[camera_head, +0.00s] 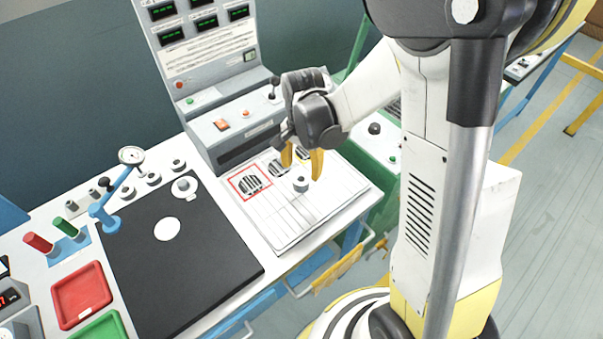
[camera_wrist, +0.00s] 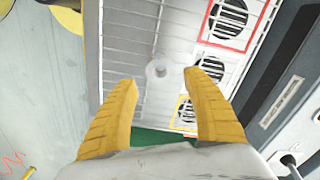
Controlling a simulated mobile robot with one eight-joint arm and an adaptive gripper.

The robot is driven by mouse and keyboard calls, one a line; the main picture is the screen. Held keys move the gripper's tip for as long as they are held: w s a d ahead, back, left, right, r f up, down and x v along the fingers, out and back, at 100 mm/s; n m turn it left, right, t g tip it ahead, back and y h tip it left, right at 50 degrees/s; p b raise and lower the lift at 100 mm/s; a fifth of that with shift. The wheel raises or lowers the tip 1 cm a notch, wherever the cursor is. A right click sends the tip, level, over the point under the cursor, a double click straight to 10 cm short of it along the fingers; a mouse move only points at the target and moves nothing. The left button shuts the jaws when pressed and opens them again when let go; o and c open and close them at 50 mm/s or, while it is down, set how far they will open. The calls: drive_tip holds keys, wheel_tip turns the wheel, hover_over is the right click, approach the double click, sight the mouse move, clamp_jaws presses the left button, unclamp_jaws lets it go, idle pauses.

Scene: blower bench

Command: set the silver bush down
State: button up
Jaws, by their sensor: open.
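The silver bush (camera_head: 300,185) stands upright on the white slatted blower top (camera_head: 283,222), right of the red-framed round vent. In the wrist view the bush (camera_wrist: 158,69) is seen from above, its hole showing, just beyond the gap between my fingertips. My gripper (camera_head: 301,172) has its two yellow fingers apart above and around the bush. In the wrist view my gripper (camera_wrist: 160,79) is open, with clear space between each finger and the bush. Nothing is held.
Round vents lie behind the bush, one red-framed (camera_head: 249,183), one yellow-framed (camera_wrist: 187,112). A control cabinet (camera_head: 212,60) rises behind. To the left are a black mat (camera_head: 180,250), a blue dial-gauge stand (camera_head: 106,214), several other silver bushes (camera_head: 153,178), and a red tray (camera_head: 82,296).

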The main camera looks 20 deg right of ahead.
drive_tip(key=s+r+n+t, duration=0.3)
drive_tip(key=s+r+n, duration=0.2)
drive_tip(key=r, duration=0.5)
drive_tip(key=s+r+n+t+p, duration=0.1)
drive_tip(key=s+r+n+t, duration=0.3)
drive_tip(key=s+r, duration=0.3)
drive_tip(key=shift+s+r+n, duration=0.15)
drive_tip(key=shift+r+n, duration=0.25)
drive_tip(key=shift+r, duration=1.1)
drive_tip(key=shift+f, duration=0.1)
drive_tip(key=shift+f+b, duration=0.4)
drive_tip(key=shift+f, duration=0.15)
